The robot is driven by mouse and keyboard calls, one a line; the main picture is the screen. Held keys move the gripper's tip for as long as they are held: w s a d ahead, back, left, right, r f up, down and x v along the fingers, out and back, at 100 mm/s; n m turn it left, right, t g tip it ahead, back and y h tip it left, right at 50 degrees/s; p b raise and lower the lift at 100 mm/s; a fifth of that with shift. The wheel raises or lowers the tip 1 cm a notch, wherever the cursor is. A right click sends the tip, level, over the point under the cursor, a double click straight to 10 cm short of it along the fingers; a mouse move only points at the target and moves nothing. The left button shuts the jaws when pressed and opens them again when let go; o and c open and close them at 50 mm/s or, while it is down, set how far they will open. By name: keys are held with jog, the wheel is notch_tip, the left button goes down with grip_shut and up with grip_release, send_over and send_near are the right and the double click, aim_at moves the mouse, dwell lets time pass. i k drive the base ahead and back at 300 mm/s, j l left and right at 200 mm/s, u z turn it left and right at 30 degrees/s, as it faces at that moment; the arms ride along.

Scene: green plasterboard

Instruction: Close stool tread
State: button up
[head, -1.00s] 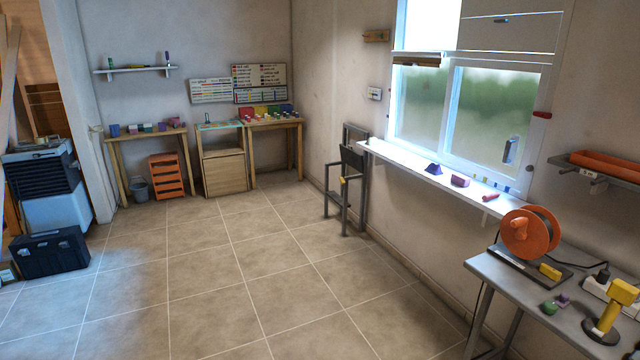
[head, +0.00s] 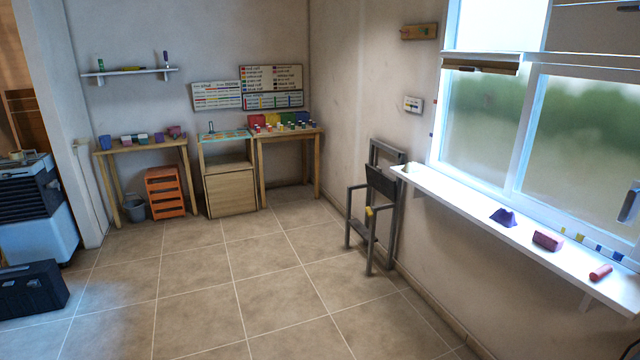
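A dark grey metal folding stool (head: 371,205) stands against the right wall, left of the window sill, in the head view. Its frame is upright, with legs reaching the floor. A dark panel (head: 381,182), which looks like the tread, sits near the top of the frame and appears tilted. At this distance I cannot tell the exact angle of the tread. My gripper and arm are not in view.
The tiled floor (head: 240,290) is clear up to the stool. A white sill (head: 530,235) with small blocks juts from the right wall. Small tables, an orange crate (head: 165,192) and a bucket (head: 135,208) stand at the back. A black case (head: 32,288) lies at left.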

aim_at(382, 183)
jog(key=i, duration=3.75)
jog(key=i+z, duration=0.2)
jog(key=i, duration=0.3)
jog(key=i+j+z, duration=0.2)
jog(key=i, duration=0.3)
jog(key=i+j+z, duration=0.2)
jog(key=i, duration=0.25)
